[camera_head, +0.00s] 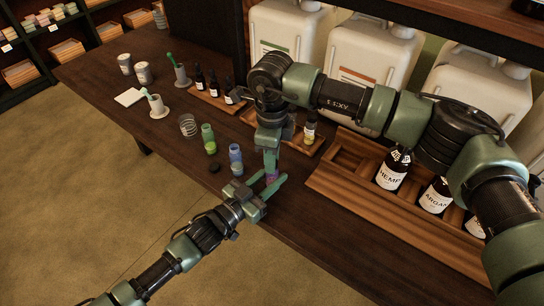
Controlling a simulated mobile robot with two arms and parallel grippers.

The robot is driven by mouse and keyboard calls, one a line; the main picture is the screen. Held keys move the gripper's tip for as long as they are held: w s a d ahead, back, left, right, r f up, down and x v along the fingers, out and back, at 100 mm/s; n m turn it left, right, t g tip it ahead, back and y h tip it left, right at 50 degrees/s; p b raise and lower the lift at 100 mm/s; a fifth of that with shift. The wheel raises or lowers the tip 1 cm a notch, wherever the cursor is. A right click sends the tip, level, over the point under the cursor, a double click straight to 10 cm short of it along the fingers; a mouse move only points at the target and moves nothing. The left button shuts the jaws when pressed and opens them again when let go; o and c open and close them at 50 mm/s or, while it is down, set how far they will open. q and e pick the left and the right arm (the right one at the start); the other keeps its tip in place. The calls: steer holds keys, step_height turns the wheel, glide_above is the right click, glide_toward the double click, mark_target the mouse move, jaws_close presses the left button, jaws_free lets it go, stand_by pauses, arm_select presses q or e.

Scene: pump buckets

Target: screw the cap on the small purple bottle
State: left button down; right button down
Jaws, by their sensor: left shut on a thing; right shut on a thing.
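The small purple bottle (271,178) stands near the front edge of the table, mostly hidden by my grippers. My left gripper (272,186) reaches in from the lower left and is shut around its body. My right gripper (271,167) points straight down over the bottle's top, its fingers shut on the cap. The fingers hide the cap, so I cannot tell how it sits on the neck.
A blue bottle (236,158), a green bottle (208,139) and a dark round cap (214,167) are left of my grippers. A clear glass (188,125) stands farther left. A wooden tray (335,187) with labelled bottles lies to the right, below large white canisters (366,62).

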steer(key=c, duration=1.1)
jaws_free()
step_height(320, 180, up, 12)
arm_select(q)
steer(key=shift+r, duration=0.1)
steer(key=shift+r+p, duration=0.95)
steer(key=shift+p, duration=0.05)
arm_select(e)
step_height(320, 180, up, 2)
